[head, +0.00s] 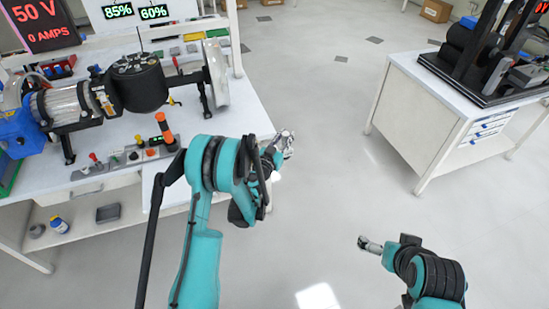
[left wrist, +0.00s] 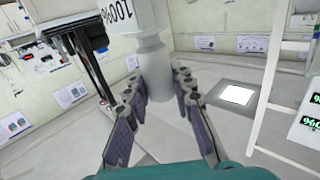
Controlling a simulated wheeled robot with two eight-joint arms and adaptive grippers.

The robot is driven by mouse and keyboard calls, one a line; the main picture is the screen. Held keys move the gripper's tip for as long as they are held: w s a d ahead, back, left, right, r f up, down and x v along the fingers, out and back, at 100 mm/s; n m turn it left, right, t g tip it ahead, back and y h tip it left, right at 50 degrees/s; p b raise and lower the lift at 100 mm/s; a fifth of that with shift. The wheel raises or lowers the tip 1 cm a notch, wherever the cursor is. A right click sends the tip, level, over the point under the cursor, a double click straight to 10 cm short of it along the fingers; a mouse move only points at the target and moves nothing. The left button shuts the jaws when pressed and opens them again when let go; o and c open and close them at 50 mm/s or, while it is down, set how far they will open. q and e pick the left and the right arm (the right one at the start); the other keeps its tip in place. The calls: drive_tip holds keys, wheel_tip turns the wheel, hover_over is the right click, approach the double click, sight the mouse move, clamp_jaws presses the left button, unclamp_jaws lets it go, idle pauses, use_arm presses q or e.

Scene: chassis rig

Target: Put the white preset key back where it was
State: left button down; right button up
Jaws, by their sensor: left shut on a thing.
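The white preset key, with a black "100%" label, shows in the left wrist view as a block on a pale stem (left wrist: 154,72). My left gripper (left wrist: 158,95) is shut on its stem, with one finger on each side. In the head view my left gripper (head: 284,144) is off the right end of the workbench, over open floor. My arm hides most of what it holds there. My right gripper (head: 370,245) is low at the right over the floor, away from the benches; its finger gap is too small to tell.
The white workbench (head: 250,112) carries a motor rig (head: 138,82) and a control strip (head: 122,157) with small levers and an orange-topped handle (head: 161,125). Coloured blocks (head: 194,36) lie at the back. A second bench (head: 425,82) stands right. Floor between is clear.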

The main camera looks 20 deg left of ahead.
use_arm(q)
drive_tip(key=w+a+f+b, duration=0.5)
drive_tip(key=w+a+f, duration=0.2)
drive_tip(key=f, duration=0.4)
drive_tip(key=shift+w+a+f+b, duration=0.15)
drive_tip(key=shift+w+a+b, duration=0.25)
drive_tip(key=shift+w, duration=0.5)
drive_tip(key=shift+f, duration=0.1)
drive_tip(key=c, duration=1.6)
unclamp_jaws()
